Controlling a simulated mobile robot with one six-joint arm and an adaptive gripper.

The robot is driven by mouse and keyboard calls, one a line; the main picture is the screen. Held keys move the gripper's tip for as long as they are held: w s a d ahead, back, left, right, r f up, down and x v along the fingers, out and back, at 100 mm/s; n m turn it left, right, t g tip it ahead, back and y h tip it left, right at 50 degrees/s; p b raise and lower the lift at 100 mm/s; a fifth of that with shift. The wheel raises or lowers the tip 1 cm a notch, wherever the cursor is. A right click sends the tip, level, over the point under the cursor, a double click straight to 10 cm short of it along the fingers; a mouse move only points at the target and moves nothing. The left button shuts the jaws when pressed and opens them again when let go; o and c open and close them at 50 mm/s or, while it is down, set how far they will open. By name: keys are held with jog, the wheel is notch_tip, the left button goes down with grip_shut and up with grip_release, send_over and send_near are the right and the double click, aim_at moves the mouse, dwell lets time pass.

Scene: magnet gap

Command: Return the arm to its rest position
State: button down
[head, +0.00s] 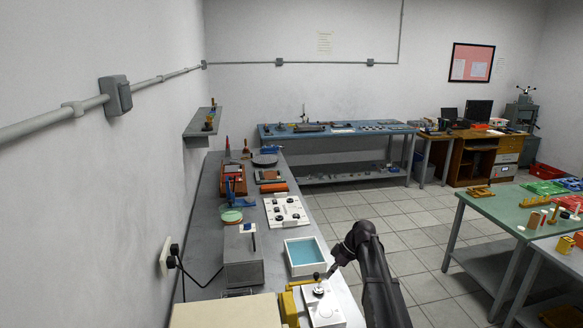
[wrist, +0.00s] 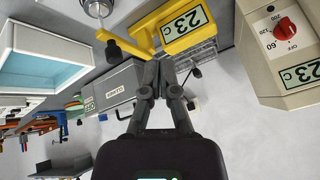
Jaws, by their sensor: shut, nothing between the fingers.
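My dark arm (head: 378,285) rises from the bottom of the head view and bends down to the left. My gripper (head: 328,272) hangs low over the right edge of the long grey bench (head: 208,212), close to a black-knobbed lever on a white panel (head: 325,310). In the wrist view my gripper (wrist: 159,72) is shut and empty. Its fingertips overlap the view of a yellow frame (wrist: 143,35); I cannot tell whether they touch it. The black lever knob (wrist: 113,52) shows just left of the fingers.
A blue-lined white tray (head: 304,254) and a grey box (head: 242,262) stand near the gripper. A beige unit with a red knob (wrist: 285,27) is at the right in the wrist view. A green-topped table (head: 500,212) stands right; open floor (head: 400,225) lies between.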

jog(key=s+d+f+m+h, duration=0.1)
jog(key=s+m+h, duration=0.2)
jog(key=s+m, duration=0.4)
jog(key=s+d+f+m+h, duration=0.2)
jog(key=s+m, duration=0.5)
jog(key=s, duration=1.1)
jog(key=shift+s+d+t+h, duration=0.15)
jog(key=shift+d+t+h, duration=0.2)
jog(key=shift+h, duration=0.45)
jog(key=shift+a, duration=0.1)
